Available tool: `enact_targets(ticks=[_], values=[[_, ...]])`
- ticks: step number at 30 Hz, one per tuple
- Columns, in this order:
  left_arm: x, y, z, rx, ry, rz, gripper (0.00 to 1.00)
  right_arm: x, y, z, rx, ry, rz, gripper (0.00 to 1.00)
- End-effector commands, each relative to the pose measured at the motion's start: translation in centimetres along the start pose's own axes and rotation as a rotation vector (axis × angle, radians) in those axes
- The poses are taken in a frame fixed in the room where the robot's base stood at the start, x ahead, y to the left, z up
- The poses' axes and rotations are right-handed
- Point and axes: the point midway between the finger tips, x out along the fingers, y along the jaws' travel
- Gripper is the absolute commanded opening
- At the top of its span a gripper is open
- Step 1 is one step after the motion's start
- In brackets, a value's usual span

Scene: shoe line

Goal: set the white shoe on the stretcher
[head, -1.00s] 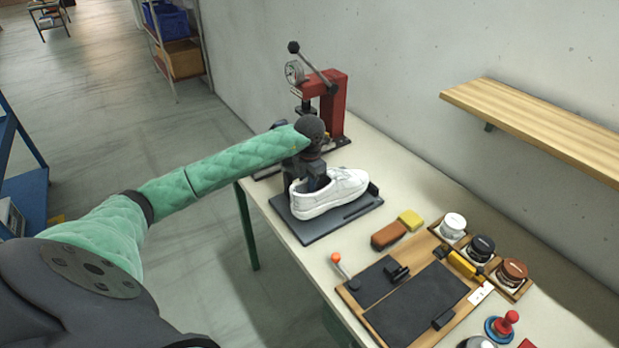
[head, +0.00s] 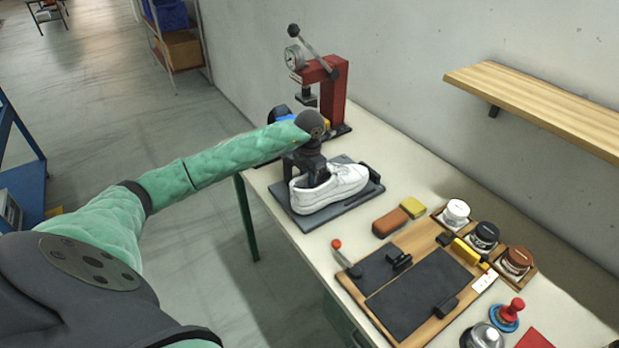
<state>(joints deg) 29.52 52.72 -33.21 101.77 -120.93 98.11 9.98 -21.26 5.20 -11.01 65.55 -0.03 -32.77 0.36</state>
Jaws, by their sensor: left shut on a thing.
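The white shoe (head: 340,186) is at the far end of the bench, toe to the right. It is over a dark grey plate with a raised block at its right end (head: 335,216), which looks like the stretcher. Whether its sole touches the plate is hard to tell. My left gripper (head: 313,178) points down at the heel opening and is shut on the shoe there. The shoe's wall hides part of the fingers. My right gripper is out of view.
A red press with a gauge (head: 333,95) stands behind the shoe. A brown brush (head: 390,222) and yellow sponge (head: 412,207) lie to its right. Nearer are a wooden tray with black mats (head: 412,335) and several jars. A wooden shelf (head: 540,100) juts from the wall.

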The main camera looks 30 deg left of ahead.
Motion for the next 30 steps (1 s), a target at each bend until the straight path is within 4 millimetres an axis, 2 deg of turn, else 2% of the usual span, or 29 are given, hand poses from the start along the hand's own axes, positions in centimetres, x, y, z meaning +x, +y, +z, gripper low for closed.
enact_targets(ticks=[29,30], values=[[0.87,0.02,0.03,0.0,-0.001,0.0,0.0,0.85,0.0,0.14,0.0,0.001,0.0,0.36],[0.85,0.03,0.03,0.0,-0.002,0.0,0.1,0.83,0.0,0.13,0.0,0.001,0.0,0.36]])
